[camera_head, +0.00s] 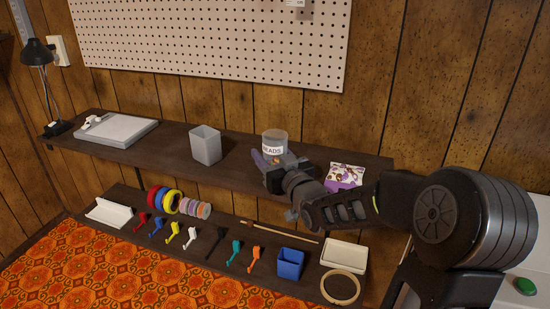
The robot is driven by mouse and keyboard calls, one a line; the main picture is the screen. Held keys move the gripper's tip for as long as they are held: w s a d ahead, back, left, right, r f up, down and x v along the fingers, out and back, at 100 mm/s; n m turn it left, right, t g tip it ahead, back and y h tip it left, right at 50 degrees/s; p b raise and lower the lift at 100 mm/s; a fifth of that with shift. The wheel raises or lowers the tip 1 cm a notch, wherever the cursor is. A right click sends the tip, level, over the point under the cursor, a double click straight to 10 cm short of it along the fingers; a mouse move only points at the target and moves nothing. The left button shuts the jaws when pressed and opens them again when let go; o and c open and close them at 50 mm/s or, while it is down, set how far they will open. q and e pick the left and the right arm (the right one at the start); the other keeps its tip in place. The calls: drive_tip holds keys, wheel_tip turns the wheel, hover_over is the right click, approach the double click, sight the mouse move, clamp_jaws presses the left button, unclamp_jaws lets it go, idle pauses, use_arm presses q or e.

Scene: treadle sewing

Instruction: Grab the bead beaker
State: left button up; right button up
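The bead beaker (274,139) is a clear cup with a white "BEADS" label, upright on the upper wooden shelf (235,177). My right arm comes in from the right, and my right gripper (271,160) is right at the beaker's front and lower part, covering its base. One finger shows at the beaker's left side. The other finger is hard to make out. I cannot tell whether the fingers touch the beaker or are shut on it. My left gripper is not in view.
A grey square cup (205,145) stands left of the beaker, and a purple-and-white box (345,176) to its right. A grey tray (117,129) and black lamp (38,55) are farther left. The lower shelf holds tape rolls (172,201), coloured tools, a blue bin (290,262) and a hoop (341,287).

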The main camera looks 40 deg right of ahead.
drive_tip(key=shift+c, duration=1.1)
wheel_tip(320, 180, up, 10)
drive_tip(key=shift+p, duration=1.05)
